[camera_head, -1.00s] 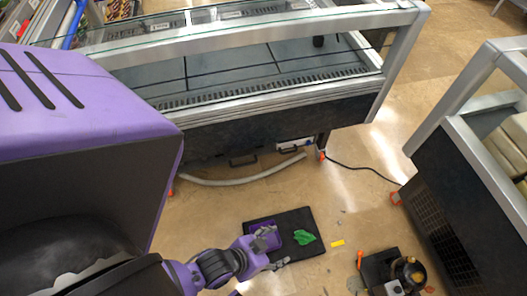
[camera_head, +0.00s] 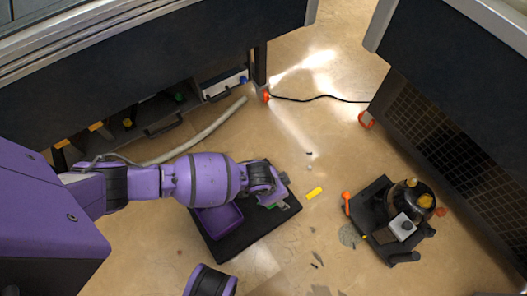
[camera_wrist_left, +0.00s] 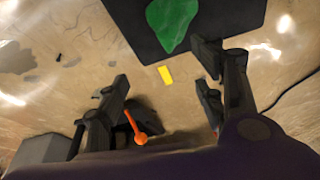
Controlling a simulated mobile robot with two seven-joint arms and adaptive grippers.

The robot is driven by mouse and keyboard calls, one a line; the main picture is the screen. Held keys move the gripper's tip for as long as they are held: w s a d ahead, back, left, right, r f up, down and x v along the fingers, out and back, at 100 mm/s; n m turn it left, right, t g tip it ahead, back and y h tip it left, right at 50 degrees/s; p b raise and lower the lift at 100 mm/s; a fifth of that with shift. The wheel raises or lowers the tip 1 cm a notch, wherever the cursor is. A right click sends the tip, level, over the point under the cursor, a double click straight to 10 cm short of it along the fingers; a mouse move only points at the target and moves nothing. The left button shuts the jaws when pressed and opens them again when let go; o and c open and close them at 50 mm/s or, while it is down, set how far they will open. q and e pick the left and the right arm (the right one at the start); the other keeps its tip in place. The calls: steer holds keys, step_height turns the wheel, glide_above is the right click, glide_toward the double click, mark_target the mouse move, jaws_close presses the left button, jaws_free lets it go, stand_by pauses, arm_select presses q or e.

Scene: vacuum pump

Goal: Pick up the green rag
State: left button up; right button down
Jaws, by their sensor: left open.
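The green rag (camera_wrist_left: 172,22) lies crumpled on a black mat (camera_wrist_left: 228,28) at the top of the left wrist view. In the head view most of the rag is hidden under my left gripper (camera_head: 274,190); only a small green bit shows. In the left wrist view my left gripper (camera_wrist_left: 163,88) is open with nothing between its fingers. The rag lies beyond the fingertips there, not between them. My right gripper is not in view.
A purple tray (camera_head: 218,219) sits on the mat. A yellow strip (camera_head: 314,193) and an orange-headed tool (camera_head: 346,200) lie to the right, near a dark pump (camera_head: 408,200). A grey hose (camera_head: 215,125) and a black cable (camera_head: 320,100) run across the floor.

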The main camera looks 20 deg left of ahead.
arm_select(q)
steer(key=shift+n+g+y, duration=0.4)
steer(key=shift+g+y, duration=0.1)
steer(key=shift+y, duration=0.1)
steer(key=a+f, duration=0.3)
steer(key=shift+w+a+b, duration=0.3)
steer(key=shift+b, duration=0.1)
steer(key=shift+s+a+f, duration=0.1)
steer(key=shift+a+f, duration=0.05)
steer(key=shift+f, duration=0.2)
steer(key=f, duration=0.1)
steer(key=f+b, duration=0.2)
steer(key=shift+w+d, duration=0.25)
steer(key=f+b, duration=0.3)
steer(key=shift+w+d+f, duration=0.25)
steer(key=shift+w+f, duration=0.05)
steer(key=shift+f, duration=0.05)
steer(key=shift+r, duration=0.1)
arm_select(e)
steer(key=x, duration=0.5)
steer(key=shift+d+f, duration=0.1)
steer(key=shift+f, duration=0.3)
arm_select(q)
steer(key=c, duration=1.3)
steer(key=shift+o, duration=0.2)
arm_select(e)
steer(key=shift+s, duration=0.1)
